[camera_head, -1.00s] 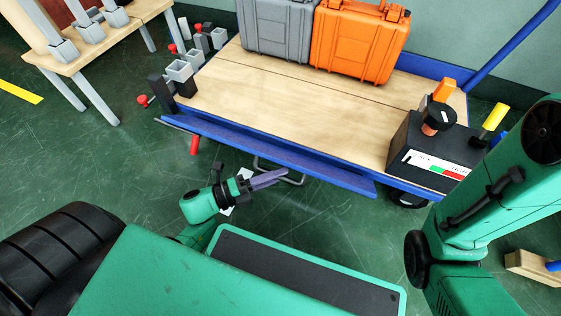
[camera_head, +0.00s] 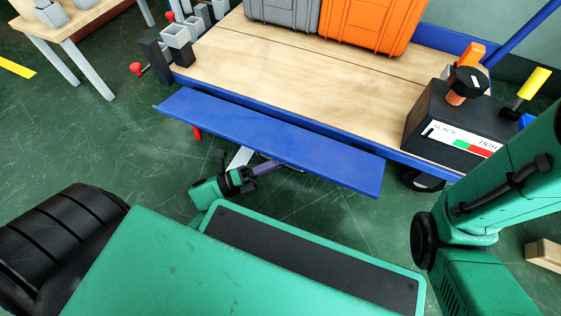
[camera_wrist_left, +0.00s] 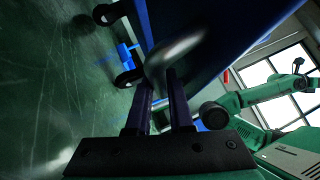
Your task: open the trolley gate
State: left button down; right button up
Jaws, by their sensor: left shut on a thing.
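The trolley's gate is a long blue panel (camera_head: 270,140) on its near side, tilted outward and down toward me, with a gap between its upper edge and the wooden deck (camera_head: 300,85). My left gripper (camera_head: 268,167) is just under the gate's lower edge, fingers pointing right. In the left wrist view the left gripper's purple fingers (camera_wrist_left: 160,97) are shut on a rounded metal handle (camera_wrist_left: 177,50) beside the blue panel (camera_wrist_left: 215,40). In the head view the gate mostly hides the handle. My right arm shows at the right; its gripper is not in view.
On the deck stand a grey case (camera_head: 283,12), an orange case (camera_head: 365,25) and a black box (camera_head: 455,125) with a slack/tight scale. Grey blocks (camera_head: 176,36) stand at the deck's left end. A wooden table (camera_head: 75,20) is at the far left. Green floor lies open left of the trolley.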

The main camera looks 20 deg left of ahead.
pick_arm(q)
jog(key=c, duration=0.8)
grip_release()
jog(key=shift+r, duration=0.1)
